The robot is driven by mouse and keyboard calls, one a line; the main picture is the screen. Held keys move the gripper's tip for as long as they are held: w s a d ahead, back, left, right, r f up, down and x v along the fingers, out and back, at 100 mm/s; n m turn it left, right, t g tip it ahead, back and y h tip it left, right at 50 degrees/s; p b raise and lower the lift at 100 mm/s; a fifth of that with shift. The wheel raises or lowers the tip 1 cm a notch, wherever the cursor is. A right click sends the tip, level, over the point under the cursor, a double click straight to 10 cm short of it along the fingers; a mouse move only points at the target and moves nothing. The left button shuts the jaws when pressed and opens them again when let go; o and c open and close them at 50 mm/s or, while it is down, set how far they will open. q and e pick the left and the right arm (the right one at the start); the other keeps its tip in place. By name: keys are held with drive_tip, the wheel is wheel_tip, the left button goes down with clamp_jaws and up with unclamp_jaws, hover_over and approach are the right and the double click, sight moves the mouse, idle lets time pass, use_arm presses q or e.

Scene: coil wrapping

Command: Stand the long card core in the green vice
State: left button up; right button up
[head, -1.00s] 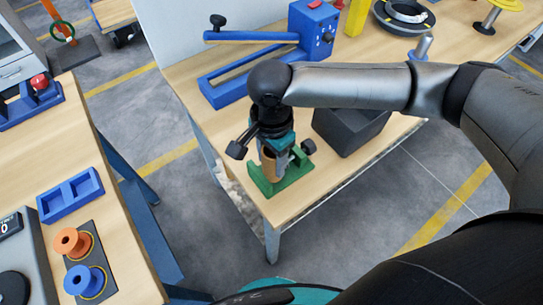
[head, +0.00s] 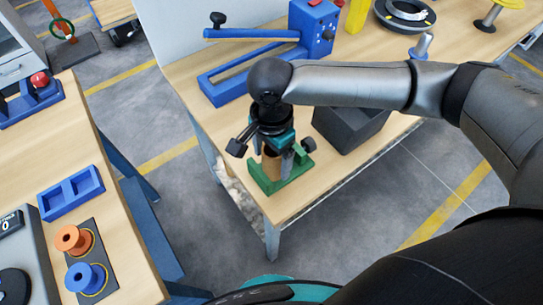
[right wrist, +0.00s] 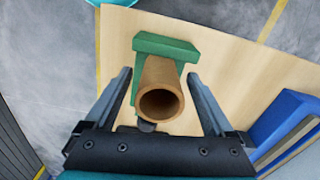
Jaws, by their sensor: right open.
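The long card core (right wrist: 160,88) is a brown tube standing in the green vice (right wrist: 165,43), seen end-on from above in the right wrist view. In the head view the core (head: 271,165) shows between the uprights of the green vice (head: 284,182) near the table's front corner. My right gripper (right wrist: 164,85) is open, with one finger on each side of the core and a visible gap on both sides. In the head view the right gripper (head: 272,155) is directly above the vice and hides the core's top. My left gripper is not in view.
A dark box (head: 352,130) stands close to the right of the vice. A blue frame with a long arm (head: 250,75) lies behind it. A second table with orange (head: 72,240) and blue (head: 86,279) spools is at left.

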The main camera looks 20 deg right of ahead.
wheel_tip(320, 180, up, 15)
drive_tip(key=p, duration=0.3)
drive_tip(key=shift+f, duration=0.2)
idle(0.7)
